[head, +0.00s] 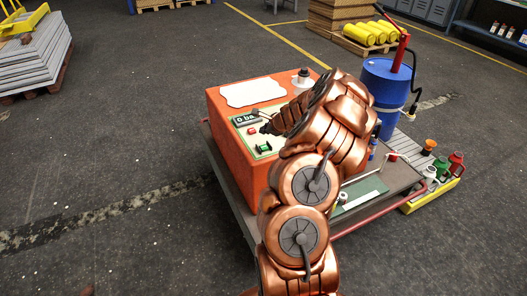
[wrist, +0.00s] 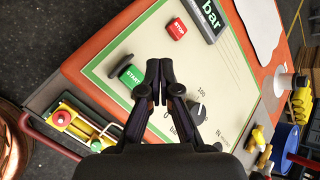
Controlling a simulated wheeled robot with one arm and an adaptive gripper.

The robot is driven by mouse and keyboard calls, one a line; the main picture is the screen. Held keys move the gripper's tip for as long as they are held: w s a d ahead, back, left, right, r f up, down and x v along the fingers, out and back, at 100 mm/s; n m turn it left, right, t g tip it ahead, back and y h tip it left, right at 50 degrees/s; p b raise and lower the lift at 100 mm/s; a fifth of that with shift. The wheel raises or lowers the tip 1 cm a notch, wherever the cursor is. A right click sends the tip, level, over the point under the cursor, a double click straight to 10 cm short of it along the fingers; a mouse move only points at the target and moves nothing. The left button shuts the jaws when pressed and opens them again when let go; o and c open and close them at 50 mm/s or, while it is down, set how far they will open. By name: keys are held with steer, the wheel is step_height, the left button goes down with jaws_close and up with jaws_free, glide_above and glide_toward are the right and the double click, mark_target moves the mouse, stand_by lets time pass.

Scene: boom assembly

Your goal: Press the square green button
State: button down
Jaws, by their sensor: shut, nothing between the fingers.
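The square green button (wrist: 131,77), marked START, sits on the cream panel (wrist: 110,60) of an orange machine (head: 228,150). The button also shows in the head view (head: 264,148). A dark rounded part lies beside it in the wrist view. My gripper (wrist: 157,68) is shut and empty, with its fingertips over the panel just right of the button in the wrist view. Whether the tips touch the panel cannot be told. In the head view my gripper (head: 268,128) is small and dark, near the buttons, partly hidden by my copper arm.
A red STOP button (wrist: 177,28) and a pressure display (wrist: 212,15) are on the same panel. A black knob (wrist: 196,110) is right of my fingers. The machine stands on a cart with a red rail (head: 375,218). A blue drum (head: 385,80) stands behind.

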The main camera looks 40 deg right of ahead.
mark_target(265, 148)
steer(key=shift+f+b, duration=1.6)
steer(key=shift+f, duration=1.05)
steer(key=shift+f, duration=0.1)
steer(key=shift+f, duration=0.3)
steer(key=shift+f+b, duration=0.5)
steer(key=shift+f, duration=0.05)
steer(key=shift+r, duration=0.1)
stand_by(0.4)
steer(key=shift+r+p, duration=0.85)
steer(key=shift+p, duration=0.05)
steer(key=shift+r+p, duration=2.2)
steer(key=shift+r, duration=0.35)
